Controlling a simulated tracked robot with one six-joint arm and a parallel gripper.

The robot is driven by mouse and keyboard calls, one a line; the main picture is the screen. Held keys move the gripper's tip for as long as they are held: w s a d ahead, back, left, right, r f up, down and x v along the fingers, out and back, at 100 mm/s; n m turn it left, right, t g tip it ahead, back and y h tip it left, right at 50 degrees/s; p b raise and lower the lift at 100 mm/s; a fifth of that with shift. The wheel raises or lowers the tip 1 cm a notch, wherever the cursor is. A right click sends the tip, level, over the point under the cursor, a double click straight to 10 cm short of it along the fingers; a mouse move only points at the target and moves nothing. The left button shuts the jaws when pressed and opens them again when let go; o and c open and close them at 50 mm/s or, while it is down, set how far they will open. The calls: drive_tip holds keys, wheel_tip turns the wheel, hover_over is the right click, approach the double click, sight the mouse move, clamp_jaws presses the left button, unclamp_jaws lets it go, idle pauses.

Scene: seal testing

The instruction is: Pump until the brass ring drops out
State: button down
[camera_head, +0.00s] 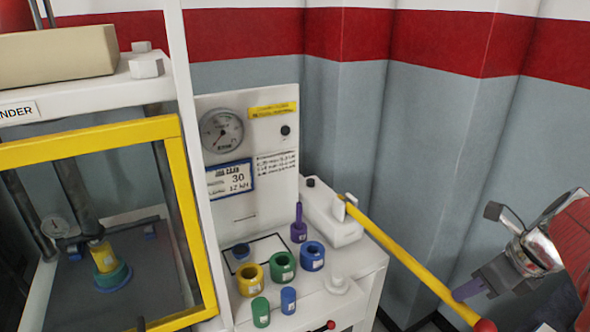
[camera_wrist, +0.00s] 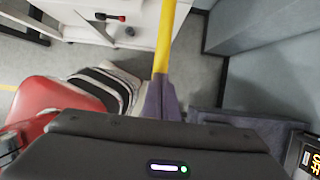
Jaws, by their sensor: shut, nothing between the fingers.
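The pump's long yellow lever (camera_head: 412,262) runs down and right from the white pump block (camera_head: 330,215) and ends in a red ball. My gripper (camera_head: 462,293) is shut and empty at the lever's lower part. In the wrist view the shut fingers (camera_wrist: 160,97) overlap the near end of the yellow lever (camera_wrist: 166,38); whether they touch it I cannot tell. Behind the yellow-framed guard (camera_head: 187,190), a small yellow piece (camera_head: 103,258) stands on a green ring (camera_head: 112,276) with a blue base, below the press column. No ring that is clearly brass shows.
A gauge (camera_head: 221,130) and a label reading 30 and 12 are on the white panel. Several coloured rings and plugs, including a yellow ring (camera_head: 251,280), stand on the white bench top (camera_head: 368,258). A corrugated wall (camera_head: 440,130) stands behind the lever.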

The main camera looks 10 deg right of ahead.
sight(466, 306)
drive_tip(key=shift+s+f, duration=0.15)
drive_tip(key=shift+f, duration=2.6)
drive_tip(key=shift+r, duration=0.1)
wheel_tip(466, 306, up, 13)
drive_tip(key=shift+w, duration=0.3)
drive_tip(key=shift+s+f, duration=0.15)
drive_tip(key=shift+f, duration=3.2)
drive_tip(key=shift+s+f, duration=0.15)
drive_tip(key=shift+f, duration=3.15)
